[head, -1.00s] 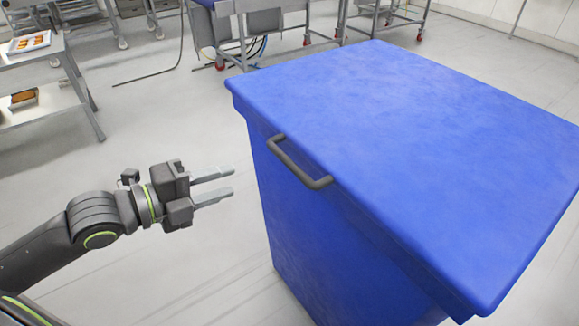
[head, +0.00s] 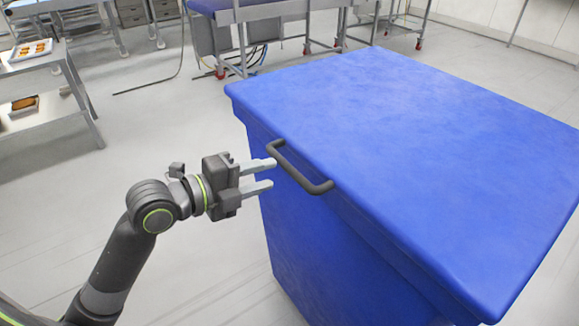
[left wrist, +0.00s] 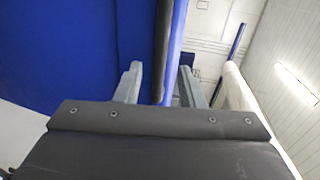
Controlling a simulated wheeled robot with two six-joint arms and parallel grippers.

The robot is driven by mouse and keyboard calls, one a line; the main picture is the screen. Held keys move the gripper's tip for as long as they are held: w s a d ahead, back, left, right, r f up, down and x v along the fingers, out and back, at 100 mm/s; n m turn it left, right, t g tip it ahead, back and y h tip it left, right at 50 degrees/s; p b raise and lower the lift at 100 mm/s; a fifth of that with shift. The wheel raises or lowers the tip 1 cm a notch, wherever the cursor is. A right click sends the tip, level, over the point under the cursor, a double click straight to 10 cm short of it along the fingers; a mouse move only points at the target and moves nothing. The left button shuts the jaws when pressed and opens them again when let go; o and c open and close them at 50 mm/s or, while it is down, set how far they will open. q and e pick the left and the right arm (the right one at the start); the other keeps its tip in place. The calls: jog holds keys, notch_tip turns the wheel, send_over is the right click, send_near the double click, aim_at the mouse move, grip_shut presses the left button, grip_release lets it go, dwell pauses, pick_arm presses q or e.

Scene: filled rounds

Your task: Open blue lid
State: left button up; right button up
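The blue lid (head: 420,140) lies flat and closed on a large blue bin (head: 300,235). A dark grey handle (head: 298,170) is fixed to the lid's left front edge. My left gripper (head: 272,174) is open, its two fingers pointing at the handle, with the tips close to its near side. I cannot tell whether they touch it. In the left wrist view the open fingers (left wrist: 160,85) show with the dark handle (left wrist: 162,45) beyond and between them, beside the blue lid edge (left wrist: 175,50). My right gripper is not in view.
A metal shelf with trays (head: 45,80) stands at the far left. Steel tables on wheels (head: 270,25) stand behind the bin. The pale floor (head: 170,110) left of the bin is clear.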

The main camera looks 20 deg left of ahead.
aim_at(285, 169)
pick_arm(q)
jog(key=shift+p+x, duration=0.5)
jog(key=shift+x, duration=2.85)
grip_shut()
